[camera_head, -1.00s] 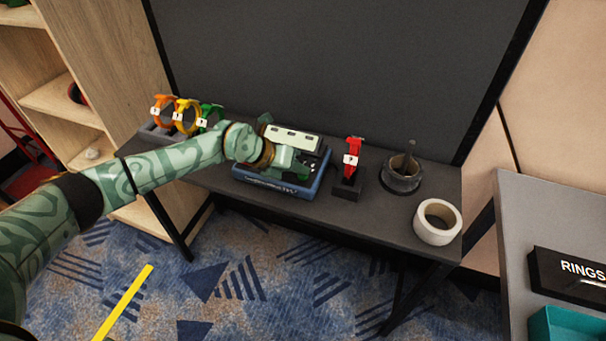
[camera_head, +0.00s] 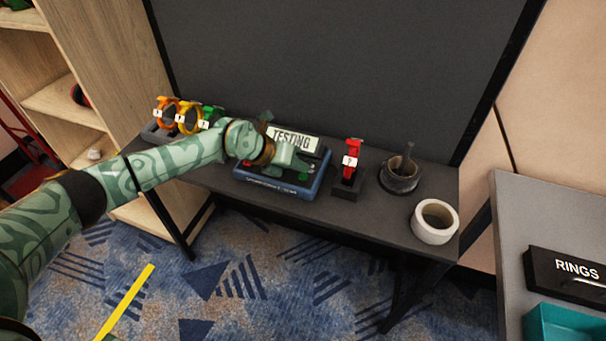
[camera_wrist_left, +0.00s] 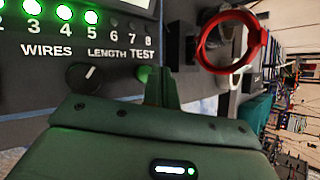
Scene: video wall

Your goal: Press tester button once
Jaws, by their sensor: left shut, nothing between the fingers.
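A green glow (camera_wrist_left: 145,73) shows just below that label, where the button lies mostly hidden behind my fingers. My left gripper (camera_head: 303,166) is shut and empty, with its tips (camera_wrist_left: 163,75) at the TEST spot; whether they touch the button I cannot tell. My right gripper is not in view.
A red ring on a stand (camera_head: 351,168) is close right of the tester. Orange, yellow and green rings (camera_head: 188,117) are at the left. A wooden shelf (camera_head: 110,60) stands behind my left arm.

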